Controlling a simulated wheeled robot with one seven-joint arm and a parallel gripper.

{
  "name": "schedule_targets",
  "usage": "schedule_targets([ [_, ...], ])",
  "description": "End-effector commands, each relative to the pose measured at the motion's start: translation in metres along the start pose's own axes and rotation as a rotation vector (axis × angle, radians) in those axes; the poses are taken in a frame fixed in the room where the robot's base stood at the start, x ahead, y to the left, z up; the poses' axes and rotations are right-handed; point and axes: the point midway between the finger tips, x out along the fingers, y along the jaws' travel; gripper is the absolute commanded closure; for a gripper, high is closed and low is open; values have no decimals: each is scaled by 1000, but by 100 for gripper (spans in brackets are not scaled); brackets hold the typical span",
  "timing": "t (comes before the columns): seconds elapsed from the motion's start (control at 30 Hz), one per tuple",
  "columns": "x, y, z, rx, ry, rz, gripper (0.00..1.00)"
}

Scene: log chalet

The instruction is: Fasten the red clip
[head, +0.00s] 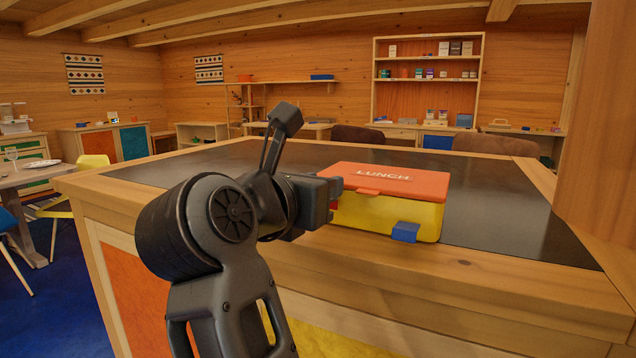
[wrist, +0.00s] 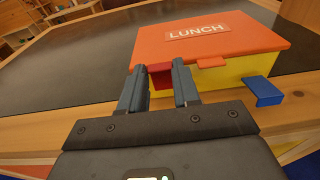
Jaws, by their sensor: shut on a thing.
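The lunch box has a yellow body (head: 380,214) and an orange lid (head: 392,178) marked LUNCH, which lies down over the body. The red clip (wrist: 160,76) is on the box's front, toward the left in the wrist view. My gripper (wrist: 157,84) is shut on the red clip, with one finger on each side. The fingers hide part of the clip, and I cannot tell if it is latched. In the head view my gripper (head: 332,188) is at the box's left front, and the arm hides most of the red clip.
A blue clip (head: 405,232) sticks outward from the box's front, right of the red one. The box stands near the front edge of the dark counter top (head: 500,215). The counter around it is clear.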

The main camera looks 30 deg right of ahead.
Motion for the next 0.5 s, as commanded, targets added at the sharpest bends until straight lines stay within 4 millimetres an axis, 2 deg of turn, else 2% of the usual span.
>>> schedule_targets([
  [0.17, 0, 0, -1, -1, 2, -1, 99],
  [0.2, 0, 0, -1, -1, 2, -1, 65],
  [0.43, 0, 0, -1, -1, 1, -1, 43],
  [0.5, 0, 0, -1, 0, 1, -1, 43],
])
